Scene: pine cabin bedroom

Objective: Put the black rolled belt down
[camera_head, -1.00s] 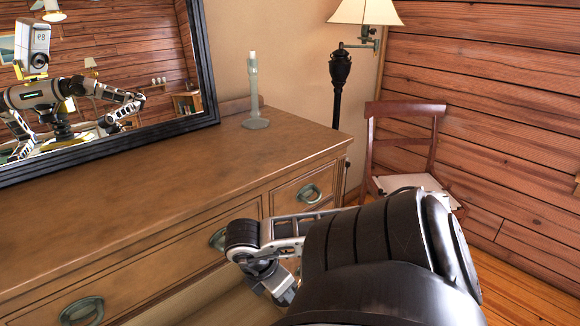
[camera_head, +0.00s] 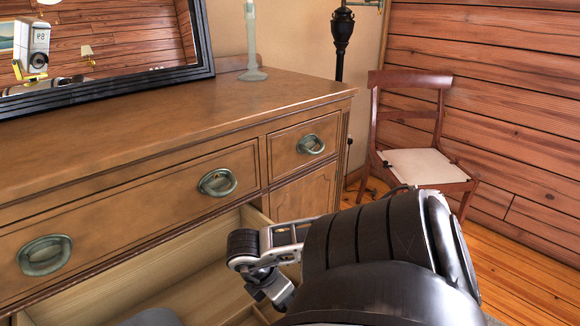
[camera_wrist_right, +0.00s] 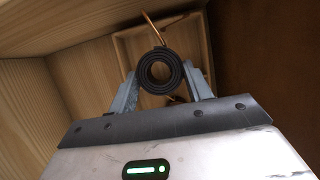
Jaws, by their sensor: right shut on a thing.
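The black rolled belt (camera_wrist_right: 143,74) shows end-on in the right wrist view as a ring with an open centre. My right gripper (camera_wrist_right: 160,88) is shut on it, with one grey finger on each side. Behind the belt is a small wooden compartment or tray (camera_wrist_right: 121,52) inside a light wood space. In the head view my right arm reaches over the open drawer (camera_head: 175,265) of the dresser. I cannot make out the belt or the fingertips clearly there. My left gripper is not in view.
The dresser top (camera_head: 150,118) is mostly bare, with a pale candlestick (camera_head: 252,45) and a mirror (camera_head: 110,45) at the back. A chair (camera_head: 420,166) stands at the right. A thin copper-coloured curved thing (camera_wrist_right: 152,25) lies beyond the belt.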

